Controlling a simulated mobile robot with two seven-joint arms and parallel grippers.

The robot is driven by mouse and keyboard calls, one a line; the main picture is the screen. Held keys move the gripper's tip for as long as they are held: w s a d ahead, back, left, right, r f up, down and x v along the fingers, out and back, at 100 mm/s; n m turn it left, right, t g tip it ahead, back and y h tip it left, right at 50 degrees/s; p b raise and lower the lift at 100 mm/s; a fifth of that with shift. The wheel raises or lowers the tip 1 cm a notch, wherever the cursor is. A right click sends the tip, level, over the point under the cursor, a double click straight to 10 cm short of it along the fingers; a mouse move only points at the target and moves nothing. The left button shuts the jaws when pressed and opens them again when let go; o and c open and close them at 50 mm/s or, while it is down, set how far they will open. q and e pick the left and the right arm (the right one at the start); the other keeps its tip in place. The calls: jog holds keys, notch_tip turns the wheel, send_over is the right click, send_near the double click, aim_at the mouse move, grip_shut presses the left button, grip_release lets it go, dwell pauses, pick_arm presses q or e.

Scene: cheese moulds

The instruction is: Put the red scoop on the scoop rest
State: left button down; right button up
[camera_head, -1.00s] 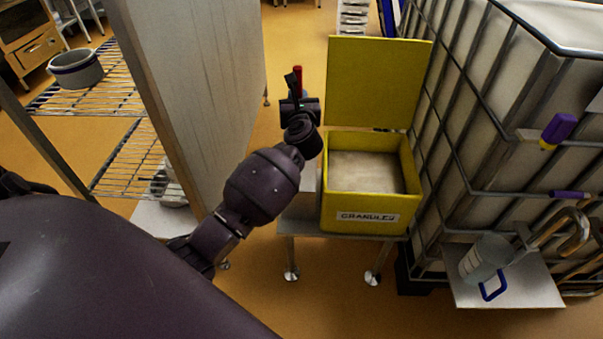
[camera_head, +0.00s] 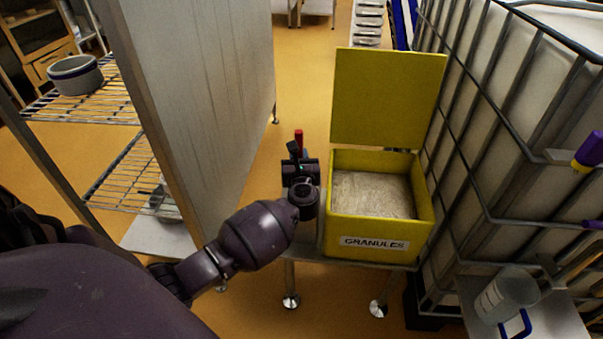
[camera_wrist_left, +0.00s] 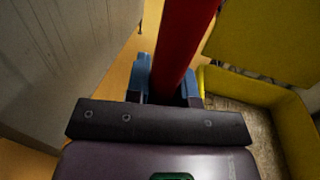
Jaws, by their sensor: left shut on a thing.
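The red scoop shows as a red handle (camera_head: 299,137) standing above my left gripper (camera_head: 300,162). In the left wrist view the red scoop (camera_wrist_left: 178,40) runs up from between the blue fingertips of my left gripper (camera_wrist_left: 165,85), which is shut on it. The lower end of the scoop is hidden behind the gripper. The gripper is just left of the open yellow granules box. I cannot make out the scoop rest; my arm and gripper cover part of the stand left of the box. My right gripper is not in view.
The yellow granules box (camera_head: 340,222), its lid raised, stands on a metal stand (camera_head: 345,258). A tall grey panel (camera_head: 215,100) rises close on the left. A caged white tank (camera_head: 510,130) stands on the right. A clear jug (camera_head: 508,295) sits on a shelf there.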

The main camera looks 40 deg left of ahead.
pick_arm(q)
notch_tip(320, 180, down, 5)
jog(key=shift+f+b, duration=0.1)
jog(key=shift+b, duration=0.75)
jog(key=shift+f, duration=0.25)
jog(key=shift+r, duration=0.1)
jog(key=shift+f, duration=0.3)
jog(key=c, duration=1)
grip_release()
jog(key=shift+r, duration=0.1)
